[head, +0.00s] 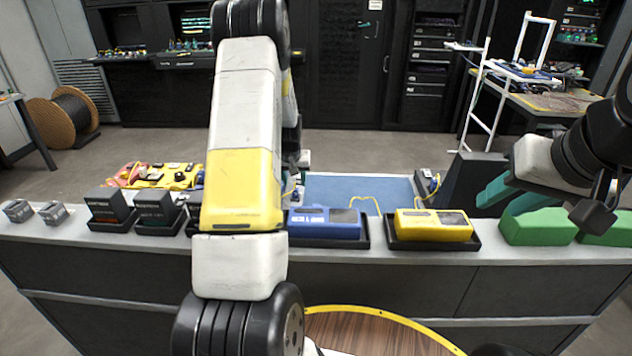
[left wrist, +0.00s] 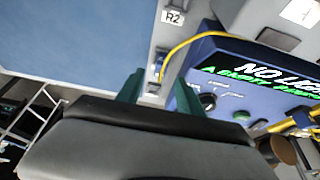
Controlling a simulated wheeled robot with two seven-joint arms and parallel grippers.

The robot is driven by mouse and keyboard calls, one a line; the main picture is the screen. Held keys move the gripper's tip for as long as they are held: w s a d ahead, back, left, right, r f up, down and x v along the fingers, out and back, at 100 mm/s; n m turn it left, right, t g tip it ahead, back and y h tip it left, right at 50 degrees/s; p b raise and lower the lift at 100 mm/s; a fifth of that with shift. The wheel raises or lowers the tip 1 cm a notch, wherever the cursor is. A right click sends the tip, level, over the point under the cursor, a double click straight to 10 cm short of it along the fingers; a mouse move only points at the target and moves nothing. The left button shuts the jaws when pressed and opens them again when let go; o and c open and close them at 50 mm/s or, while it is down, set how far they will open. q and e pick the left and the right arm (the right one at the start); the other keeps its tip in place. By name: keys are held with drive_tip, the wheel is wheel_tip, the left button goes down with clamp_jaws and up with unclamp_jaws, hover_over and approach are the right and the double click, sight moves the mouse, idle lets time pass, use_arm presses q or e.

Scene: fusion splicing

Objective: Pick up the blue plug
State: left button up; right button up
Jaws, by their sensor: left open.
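My left gripper's two teal fingers (left wrist: 158,90) stand apart in the left wrist view. In the gap between them is a small blue plug (left wrist: 159,64) at the end of a yellow cable, near a label reading R2; whether a finger touches it, I cannot tell. The fingers' lower parts are hidden by my gripper body. In the head view my left arm hides this gripper and most of the spot. My right gripper (head: 508,197), with teal fingers spread, hangs at the right near the green blocks, holding nothing visible.
A dark blue device (left wrist: 220,85) with green lettering is close right of my left fingers. On the counter are a blue device (head: 323,224), a yellow device (head: 432,226) and green blocks (head: 538,227). A blue mat (head: 358,190) has free room behind them.

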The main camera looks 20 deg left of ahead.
sight(295, 188)
use_arm(q)
drive_tip(key=x, duration=0.5)
drive_tip(key=shift+s+f, duration=0.1)
drive_tip(key=shift+f, duration=0.15)
drive_tip(key=shift+c, duration=0.4)
clamp_jaws()
